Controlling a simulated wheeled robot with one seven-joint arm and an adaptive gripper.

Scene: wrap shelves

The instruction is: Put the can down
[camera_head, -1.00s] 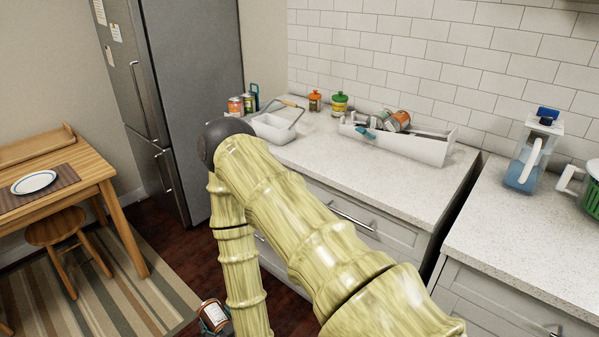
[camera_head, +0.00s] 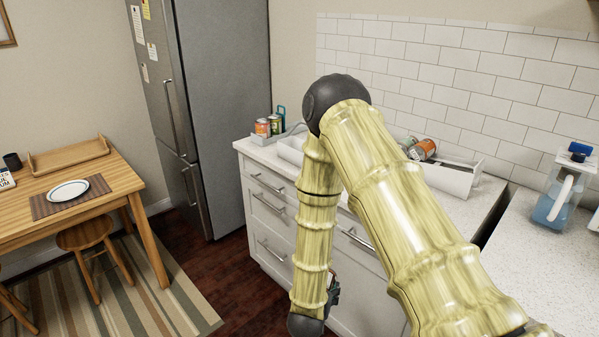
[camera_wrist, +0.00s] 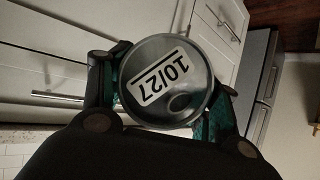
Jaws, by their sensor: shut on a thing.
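The can (camera_wrist: 190,58) is held in my gripper (camera_wrist: 160,92) in the wrist view. Its round grey metal end faces the camera and carries a white label reading "10/27". The dark green fingers press on its two sides. In the head view my gripper (camera_head: 333,287) shows only partly beside my forearm, low in front of the cabinets and below the counter top; the can cannot be made out there. The counter (camera_head: 490,206) is above and behind my gripper.
A white bin (camera_head: 452,180) with cans and utensils lies on the counter, partly behind my arm. More cans (camera_head: 268,125) stand at the counter's left end. A pitcher (camera_head: 562,195) is at right. A wooden table (camera_head: 105,165) with a plate (camera_head: 68,190) is at left.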

